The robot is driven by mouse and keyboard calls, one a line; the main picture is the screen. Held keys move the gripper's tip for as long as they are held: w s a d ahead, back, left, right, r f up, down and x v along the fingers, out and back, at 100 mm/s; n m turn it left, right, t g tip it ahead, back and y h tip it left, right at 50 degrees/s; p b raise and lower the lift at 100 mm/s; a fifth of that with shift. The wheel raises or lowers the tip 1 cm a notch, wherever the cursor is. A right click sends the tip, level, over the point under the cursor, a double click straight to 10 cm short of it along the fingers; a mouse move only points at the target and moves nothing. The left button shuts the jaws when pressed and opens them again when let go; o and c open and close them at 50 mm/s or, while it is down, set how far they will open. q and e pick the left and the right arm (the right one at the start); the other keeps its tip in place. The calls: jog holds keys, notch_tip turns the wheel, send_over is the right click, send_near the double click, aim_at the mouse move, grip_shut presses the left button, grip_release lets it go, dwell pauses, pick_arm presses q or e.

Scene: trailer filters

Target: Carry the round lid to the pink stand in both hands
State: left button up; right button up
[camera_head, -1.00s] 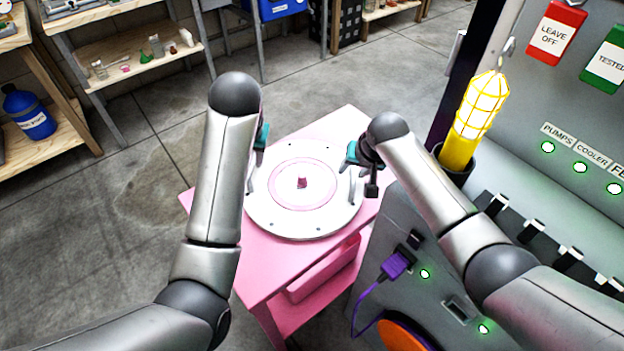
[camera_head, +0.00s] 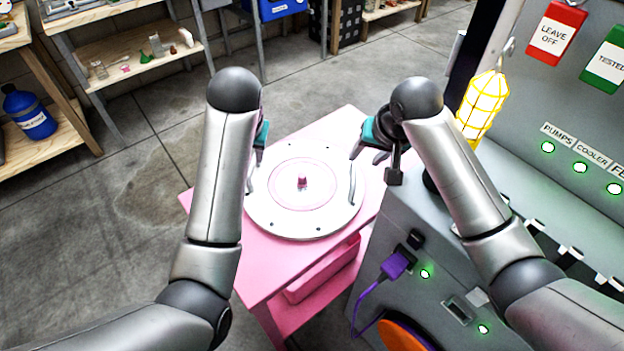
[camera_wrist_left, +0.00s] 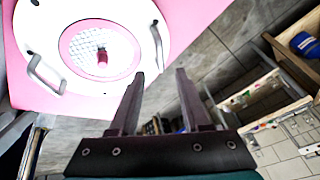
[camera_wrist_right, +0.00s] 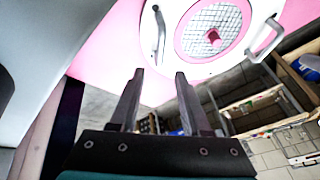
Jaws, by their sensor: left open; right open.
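The round white lid (camera_head: 285,222) lies flat on top of the pink stand (camera_head: 262,268), with a pink ring and a small pink knob (camera_head: 302,182) at its middle. Its left handle (camera_head: 250,180) and right handle (camera_head: 352,184) stand up near the rim. My left gripper (camera_wrist_left: 157,84) is open and empty; a lid handle (camera_wrist_left: 158,46) shows just beyond its fingers. In the head view my left arm partly hides it. My right gripper (camera_head: 368,156) is open and empty, above and apart from the right handle. The lid also shows in the right wrist view (camera_wrist_right: 151,58).
A grey panel cabinet (camera_head: 450,262) with a purple plug (camera_head: 398,262) and a yellow caged lamp (camera_head: 484,104) stands close on the right. Shelves (camera_head: 130,68) stand at the back left. The floor left of the stand is clear.

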jog(key=shift+v, duration=1)
pick_arm(q)
jog(key=p+v, duration=0.7)
jog(key=p, duration=0.4)
pick_arm(e)
notch_tip(320, 180, up, 11)
jog(key=shift+f, duration=0.1)
pick_arm(q)
notch_tip(320, 180, up, 11)
jog(key=p, duration=1)
jog(key=shift+f, duration=0.15)
pick_arm(e)
jog(key=v, duration=0.7)
